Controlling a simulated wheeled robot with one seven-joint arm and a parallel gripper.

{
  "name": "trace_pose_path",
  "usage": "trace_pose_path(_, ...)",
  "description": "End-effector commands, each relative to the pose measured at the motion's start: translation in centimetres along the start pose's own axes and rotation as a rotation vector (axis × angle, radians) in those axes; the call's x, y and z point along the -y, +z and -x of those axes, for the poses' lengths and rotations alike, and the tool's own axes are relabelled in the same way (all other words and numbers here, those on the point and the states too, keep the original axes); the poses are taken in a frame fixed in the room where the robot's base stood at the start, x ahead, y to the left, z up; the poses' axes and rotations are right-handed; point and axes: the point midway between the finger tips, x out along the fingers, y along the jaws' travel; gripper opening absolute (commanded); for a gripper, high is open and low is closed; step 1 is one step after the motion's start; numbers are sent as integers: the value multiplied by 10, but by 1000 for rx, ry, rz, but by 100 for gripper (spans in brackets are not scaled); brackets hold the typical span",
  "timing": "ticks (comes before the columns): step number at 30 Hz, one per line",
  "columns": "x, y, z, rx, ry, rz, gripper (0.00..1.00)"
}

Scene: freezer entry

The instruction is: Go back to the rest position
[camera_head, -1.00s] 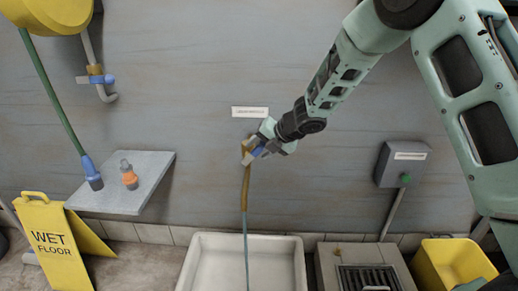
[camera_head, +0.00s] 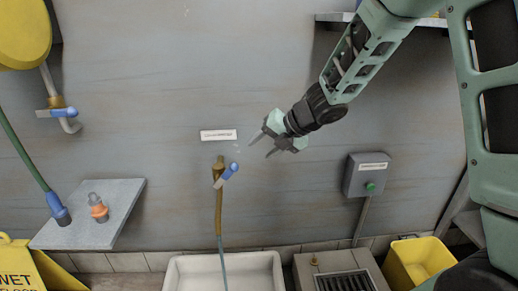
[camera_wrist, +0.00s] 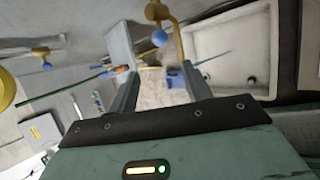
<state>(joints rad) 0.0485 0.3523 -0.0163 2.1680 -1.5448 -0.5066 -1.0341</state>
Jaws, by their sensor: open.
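My gripper (camera_head: 261,150) is open and empty, in the air in front of the wall, up and right of the brass tap (camera_head: 219,205). The tap's blue handle (camera_head: 229,172) is clear of the fingers. A thin stream (camera_head: 224,262) runs from the tap into the white sink (camera_head: 262,257). In the wrist view, both fingers of my gripper (camera_wrist: 160,78) stand apart with nothing between them. The tap (camera_wrist: 162,14) with its blue handle (camera_wrist: 160,38) shows beyond the fingers, and the sink (camera_wrist: 268,45) lies to the right.
A grey shelf (camera_head: 120,205) with an orange fitting (camera_head: 98,211), a hanging green hose (camera_head: 22,150) and a yellow wet-floor sign (camera_head: 14,262) are at left. A grey switch box (camera_head: 364,175), floor grate (camera_head: 348,281) and yellow bin (camera_head: 415,262) are at right.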

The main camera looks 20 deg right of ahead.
Motion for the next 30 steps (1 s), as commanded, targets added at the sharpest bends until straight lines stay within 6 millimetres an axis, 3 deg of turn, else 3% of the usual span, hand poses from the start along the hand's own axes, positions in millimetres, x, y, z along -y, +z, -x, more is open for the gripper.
trace_pose_path(14,-1,-1,0,4,-1,-9,49)
trace_pose_path(19,-23,-13,1,72,-19,-203,49)
trace_pose_path(23,-42,-44,9,157,-70,-536,49)
trace_pose_path(26,-46,-82,20,210,-138,-824,49)
trace_pose_path(30,-40,-151,42,269,-276,-1208,49)
